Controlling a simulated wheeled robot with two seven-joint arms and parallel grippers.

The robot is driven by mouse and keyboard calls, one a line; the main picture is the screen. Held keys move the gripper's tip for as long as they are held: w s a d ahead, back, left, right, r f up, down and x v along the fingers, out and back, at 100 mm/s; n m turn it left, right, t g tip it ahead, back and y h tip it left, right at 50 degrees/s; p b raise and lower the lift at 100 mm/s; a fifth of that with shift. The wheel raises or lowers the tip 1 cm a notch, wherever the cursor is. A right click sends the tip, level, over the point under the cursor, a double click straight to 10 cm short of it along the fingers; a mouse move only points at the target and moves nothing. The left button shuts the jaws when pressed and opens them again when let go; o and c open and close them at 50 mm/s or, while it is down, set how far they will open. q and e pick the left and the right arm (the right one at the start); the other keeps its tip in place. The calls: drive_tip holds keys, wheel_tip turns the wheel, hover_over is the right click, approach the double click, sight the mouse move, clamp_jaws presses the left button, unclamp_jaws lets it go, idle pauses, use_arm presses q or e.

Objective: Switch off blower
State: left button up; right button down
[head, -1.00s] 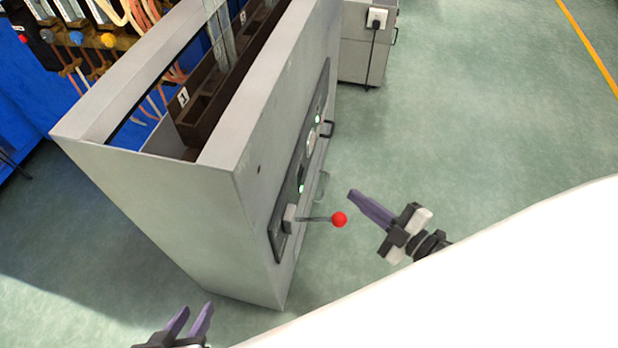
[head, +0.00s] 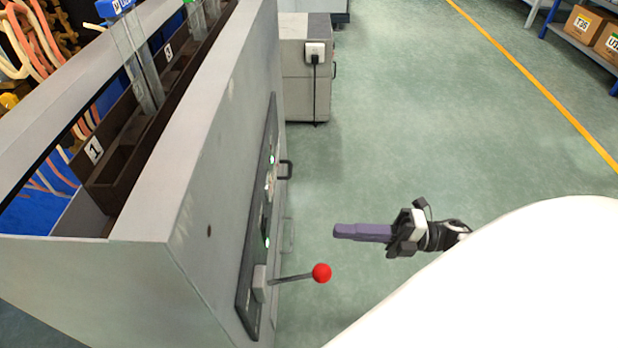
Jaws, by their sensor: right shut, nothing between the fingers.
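A grey metal cabinet (head: 205,195) stands at the left, with a dark control panel (head: 251,235) on its right side. A lever with a red ball knob (head: 321,273) sticks out from the low front end of this panel. Green lights (head: 267,241) show on the panel, and a dark handle (head: 286,170) sits farther along. I cannot tell which of these belongs to the blower. My right gripper (head: 337,231) is shut and empty, above and slightly right of the red knob in the picture, apart from it. My left gripper is out of view.
A smaller grey cabinet (head: 292,88) with a white plug socket and black cord stands beyond the panel. Brown trays numbered 1 and 3 lie inside the open-topped cabinet. Shelves with cardboard boxes (head: 585,24) stand at the far right. Green floor to the right is clear.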

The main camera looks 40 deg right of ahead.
use_arm(q)
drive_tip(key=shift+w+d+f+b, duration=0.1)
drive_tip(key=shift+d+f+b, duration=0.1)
drive_tip(key=shift+b, duration=0.15)
use_arm(e)
drive_tip(key=x, duration=1.3)
drive_tip(key=shift+w+a, duration=0.15)
drive_tip(key=shift+a, duration=0.05)
drive_tip(key=shift+r, duration=0.1)
